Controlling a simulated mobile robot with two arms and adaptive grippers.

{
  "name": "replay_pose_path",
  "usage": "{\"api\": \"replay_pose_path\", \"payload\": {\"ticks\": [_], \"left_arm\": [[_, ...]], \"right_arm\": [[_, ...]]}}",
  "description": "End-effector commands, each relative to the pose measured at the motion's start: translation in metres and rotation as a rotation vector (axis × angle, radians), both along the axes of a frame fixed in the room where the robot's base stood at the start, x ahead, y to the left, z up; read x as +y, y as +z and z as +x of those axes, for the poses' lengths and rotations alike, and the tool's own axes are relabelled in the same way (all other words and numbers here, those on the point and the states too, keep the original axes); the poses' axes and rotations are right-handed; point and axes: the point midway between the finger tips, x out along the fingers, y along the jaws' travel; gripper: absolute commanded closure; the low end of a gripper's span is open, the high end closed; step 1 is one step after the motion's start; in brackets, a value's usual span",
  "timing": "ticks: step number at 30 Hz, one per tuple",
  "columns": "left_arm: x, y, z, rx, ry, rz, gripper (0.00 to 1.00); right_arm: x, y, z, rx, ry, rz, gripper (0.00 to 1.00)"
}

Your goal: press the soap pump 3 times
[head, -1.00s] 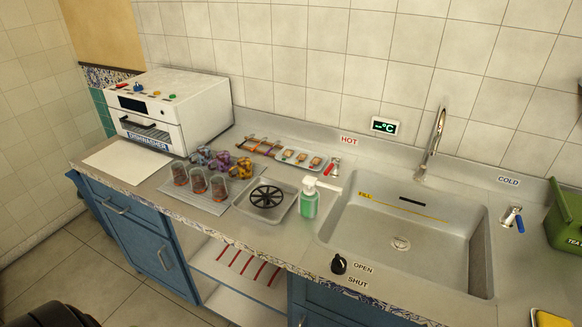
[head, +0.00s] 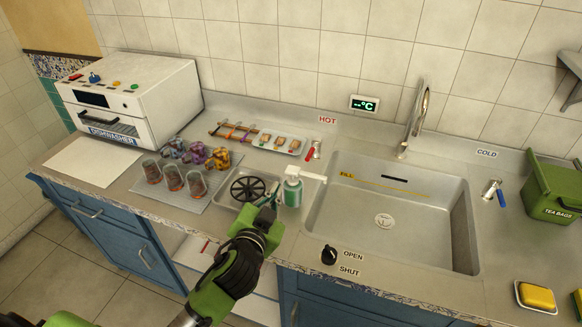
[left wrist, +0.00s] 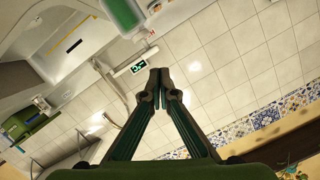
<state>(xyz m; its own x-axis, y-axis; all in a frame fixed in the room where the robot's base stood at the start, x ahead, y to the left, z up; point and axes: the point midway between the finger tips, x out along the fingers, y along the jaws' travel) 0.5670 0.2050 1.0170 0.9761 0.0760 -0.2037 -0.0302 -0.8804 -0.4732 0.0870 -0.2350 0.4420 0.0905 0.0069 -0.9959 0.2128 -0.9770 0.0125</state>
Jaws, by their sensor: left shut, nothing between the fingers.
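The soap pump bottle (head: 292,190), green with a white nozzle pointing right, stands on the counter just left of the sink. Its green body also shows at the top edge of the left wrist view (left wrist: 122,14), cut off there. My left gripper (head: 271,197) is just left of the bottle, low beside it, with fingers shut and empty. In the left wrist view the fingertips (left wrist: 153,80) meet in a point. I cannot tell whether they touch the bottle. My right gripper is not in view.
A drain tray (head: 249,188) with a black round rack lies behind my gripper. Several glasses (head: 173,177) stand on a mat to its left. The sink (head: 455,205) is right of the bottle. A black knob (head: 329,255) is in front.

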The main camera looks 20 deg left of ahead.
Motion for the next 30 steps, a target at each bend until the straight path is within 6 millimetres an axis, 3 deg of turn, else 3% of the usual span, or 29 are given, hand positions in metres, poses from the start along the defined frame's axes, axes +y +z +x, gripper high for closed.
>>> {"api": "replay_pose_path", "payload": {"ticks": [1, 6, 11, 15, 19, 23, 26, 30], "left_arm": [[-0.007, 0.023, 0.012, -0.073, -0.033, 0.029, 1.0], [-0.043, 0.096, 0.036, -0.31, -0.174, 0.134, 1.0], [-0.092, 0.159, 0.043, -0.524, -0.357, 0.271, 1.0], [-0.147, 0.197, 0.036, -0.69, -0.579, 0.449, 1.0], [-0.19, 0.202, 0.026, -0.768, -0.804, 0.658, 1.0], [-0.211, 0.181, 0.024, -0.75, -1.013, 0.896, 1.0], [-0.206, 0.154, 0.032, -0.668, -1.143, 1.092, 1.0], [-0.166, 0.118, 0.058, -0.452, -1.258, 1.365, 1.0]], "right_arm": [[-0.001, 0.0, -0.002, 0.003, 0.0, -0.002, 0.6], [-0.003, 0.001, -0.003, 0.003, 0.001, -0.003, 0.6], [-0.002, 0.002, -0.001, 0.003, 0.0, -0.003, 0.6], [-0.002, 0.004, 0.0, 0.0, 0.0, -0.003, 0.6], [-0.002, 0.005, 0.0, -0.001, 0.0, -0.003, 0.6], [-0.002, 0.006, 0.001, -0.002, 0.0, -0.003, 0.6], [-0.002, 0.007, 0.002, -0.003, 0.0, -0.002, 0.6], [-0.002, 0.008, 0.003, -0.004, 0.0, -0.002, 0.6]]}}
